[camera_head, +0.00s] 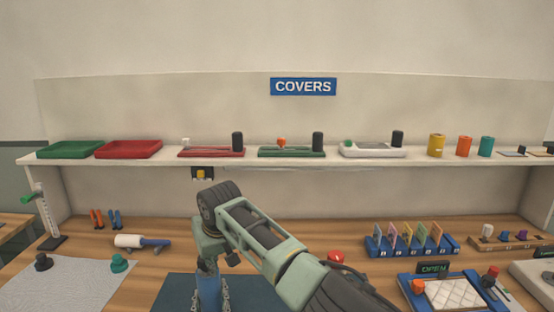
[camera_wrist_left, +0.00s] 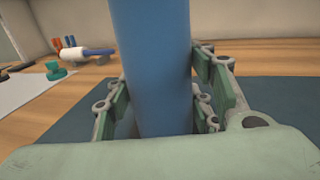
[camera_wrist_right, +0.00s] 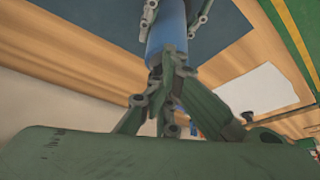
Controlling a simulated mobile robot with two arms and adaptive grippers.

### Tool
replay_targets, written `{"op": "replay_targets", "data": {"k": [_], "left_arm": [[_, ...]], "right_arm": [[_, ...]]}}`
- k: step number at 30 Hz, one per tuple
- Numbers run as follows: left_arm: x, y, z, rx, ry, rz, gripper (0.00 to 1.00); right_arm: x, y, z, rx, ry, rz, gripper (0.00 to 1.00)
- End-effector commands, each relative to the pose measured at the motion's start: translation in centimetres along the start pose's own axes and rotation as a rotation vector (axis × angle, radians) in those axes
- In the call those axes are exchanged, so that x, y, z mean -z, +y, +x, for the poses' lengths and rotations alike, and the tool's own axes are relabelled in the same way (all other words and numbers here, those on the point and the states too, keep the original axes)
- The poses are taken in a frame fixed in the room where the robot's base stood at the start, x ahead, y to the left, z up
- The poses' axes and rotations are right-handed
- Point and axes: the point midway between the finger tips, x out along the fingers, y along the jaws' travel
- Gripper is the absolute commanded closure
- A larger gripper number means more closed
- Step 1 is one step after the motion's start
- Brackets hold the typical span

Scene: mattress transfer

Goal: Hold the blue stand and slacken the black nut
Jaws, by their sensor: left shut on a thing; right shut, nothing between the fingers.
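The blue stand (camera_head: 209,292) is an upright blue post over a dark blue mat, and it fills the middle of the left wrist view (camera_wrist_left: 152,60). My left gripper (camera_wrist_left: 158,100) is shut on it, with fingers on both sides of the post. My right gripper (camera_head: 209,266) points down over the stand's top end. In the right wrist view its fingers (camera_wrist_right: 172,58) are shut together, right at the end of the blue post (camera_wrist_right: 166,28), with nothing seen between them. I cannot make out the black nut; the right fingers and arm cover the top of the post.
The dark blue mat (camera_head: 165,292) lies on the wooden table. A white roller with a blue handle (camera_head: 140,241) and a grey mat (camera_head: 75,285) are to the left. A blue card rack (camera_head: 410,246) and a red button (camera_head: 335,257) are to the right. A shelf (camera_head: 300,160) spans the back.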

Motion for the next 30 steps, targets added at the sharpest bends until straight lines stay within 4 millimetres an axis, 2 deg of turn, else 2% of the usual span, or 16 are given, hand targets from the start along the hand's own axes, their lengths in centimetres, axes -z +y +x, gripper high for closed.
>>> {"op": "replay_targets", "data": {"k": [1,12,25,30], "left_arm": [[0.5,-0.1,-0.2,0.003,0.01,-0.002,1.0],[0.6,-0.1,-0.2,0.003,0.011,-0.002,1.0],[0.6,-0.1,-0.2,0.003,0.011,-0.002,1.0],[0.6,-0.1,-0.2,0.003,0.011,-0.001,1.0]], "right_arm": [[-0.1,0.0,0.1,0.0,-0.002,0.001,1.0],[-0.6,0.3,-0.5,-0.001,-0.002,0.001,1.0],[1.8,0.2,-4.8,-0.001,0.0,0.001,1.0],[2.1,0.2,-5.5,0.0,-0.003,0.0,1.0]]}}
